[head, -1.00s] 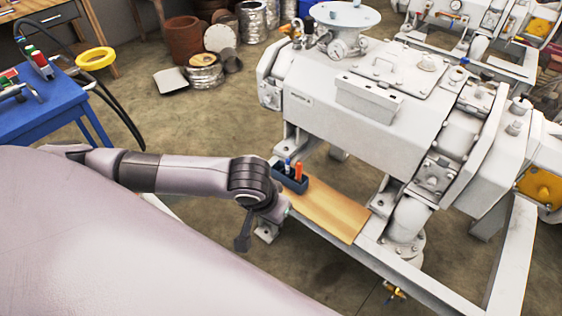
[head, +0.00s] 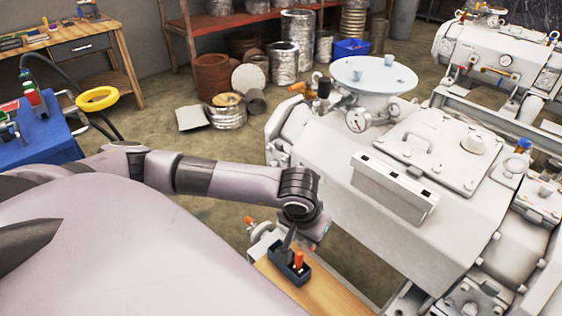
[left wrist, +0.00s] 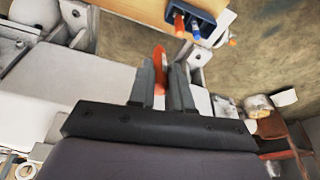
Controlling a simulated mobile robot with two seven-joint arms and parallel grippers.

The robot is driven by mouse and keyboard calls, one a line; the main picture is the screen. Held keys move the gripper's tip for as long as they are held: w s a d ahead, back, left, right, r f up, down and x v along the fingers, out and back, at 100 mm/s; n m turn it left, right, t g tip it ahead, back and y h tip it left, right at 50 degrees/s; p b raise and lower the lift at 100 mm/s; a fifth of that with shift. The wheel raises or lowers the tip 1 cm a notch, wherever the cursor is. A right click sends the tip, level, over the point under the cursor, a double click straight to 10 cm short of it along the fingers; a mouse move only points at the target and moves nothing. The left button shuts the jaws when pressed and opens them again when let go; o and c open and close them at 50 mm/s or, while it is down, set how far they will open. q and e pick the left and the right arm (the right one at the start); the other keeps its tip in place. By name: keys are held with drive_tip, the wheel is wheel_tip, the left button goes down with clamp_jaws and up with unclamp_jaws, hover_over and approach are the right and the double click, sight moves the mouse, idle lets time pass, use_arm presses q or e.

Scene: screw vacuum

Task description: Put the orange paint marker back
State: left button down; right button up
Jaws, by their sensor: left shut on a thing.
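My left gripper (head: 288,242) comes in from the left beside the holder in the head view. In the left wrist view its two fingers (left wrist: 163,85) are shut on an orange marker (left wrist: 159,66), which shows as a narrow orange strip between them. A small dark blue holder (head: 291,274) stands on a wooden board (head: 325,291). In the left wrist view the holder (left wrist: 203,16) contains a red-orange marker (left wrist: 179,24) and a blue marker (left wrist: 196,31). The gripper overlaps the holder in the head view, but they look apart in the wrist view. My right gripper is not seen.
A large white vacuum machine (head: 350,205) stands right of the board. Metal cans and drums (head: 212,75) stand at the back. Bare floor (head: 150,130) lies between.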

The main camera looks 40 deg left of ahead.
use_arm(q)
drive_tip(key=w+a+f+n+g+b, duration=0.25)
drive_tip(key=a+b, duration=0.45)
drive_tip(key=b, duration=0.6)
drive_tip(key=w+a+f+n+g+b, duration=0.1)
drive_tip(key=w+a+n+b, duration=0.3)
drive_tip(key=a+b, duration=0.65)
wheel_tip(320, 180, down, 19)
drive_tip(key=d+b, duration=0.2)
drive_tip(key=b, duration=0.8)
drive_tip(key=shift+s+d+f+b, duration=0.2)
drive_tip(key=shift+d+b, duration=0.1)
drive_tip(key=shift+d, duration=0.1)
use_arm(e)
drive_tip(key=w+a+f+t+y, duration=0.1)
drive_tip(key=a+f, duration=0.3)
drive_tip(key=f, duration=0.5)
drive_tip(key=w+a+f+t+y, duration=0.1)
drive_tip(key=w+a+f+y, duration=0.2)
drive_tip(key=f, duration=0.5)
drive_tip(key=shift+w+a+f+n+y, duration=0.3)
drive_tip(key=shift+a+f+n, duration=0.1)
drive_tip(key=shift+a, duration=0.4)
use_arm(q)
drive_tip(key=shift+t, duration=0.25)
drive_tip(key=c, duration=1.1)
unclamp_jaws()
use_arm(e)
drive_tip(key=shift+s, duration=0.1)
